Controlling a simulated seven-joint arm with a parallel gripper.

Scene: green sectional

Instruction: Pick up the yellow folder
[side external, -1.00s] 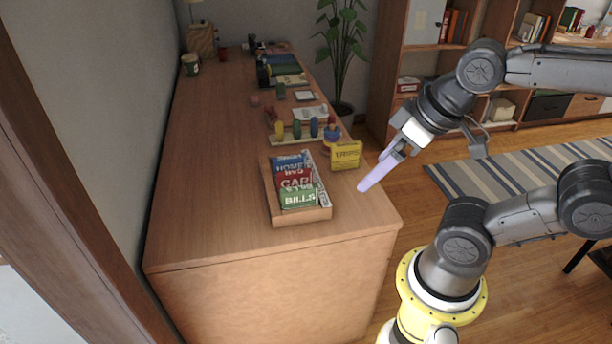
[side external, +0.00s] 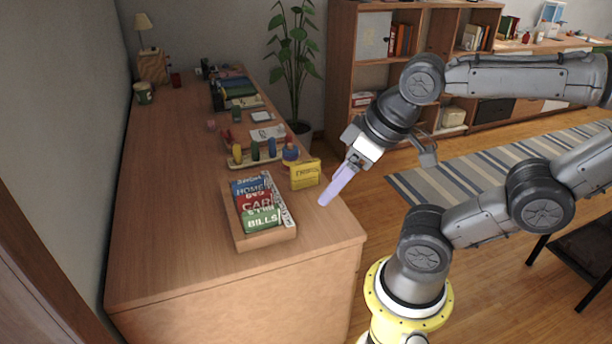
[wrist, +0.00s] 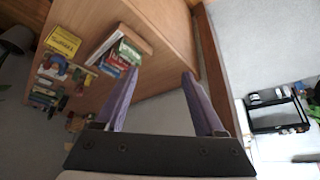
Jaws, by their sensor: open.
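The yellow folder (side external: 305,174), with dark lettering, stands on the desk near its right edge, beside a wooden tray. It also shows at the upper left of the wrist view (wrist: 62,41). My gripper (side external: 326,200), with long lilac fingers, is by the desk's right edge, close to the folder in the picture and slightly right and in front of it. Whether it is above the desk or beyond its edge is hard to tell. In the wrist view my gripper (wrist: 160,73) is open with nothing between its fingers. The folder is outside the fingers, to their left.
The wooden tray (side external: 266,239) holds blue, red and green folders labelled HOME, CAR and BILLS. Behind the yellow folder are a rack of colored objects (side external: 255,152) and several books (side external: 237,88). The desk's left part (side external: 165,200) is clear. A plant (side external: 293,50) stands behind.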

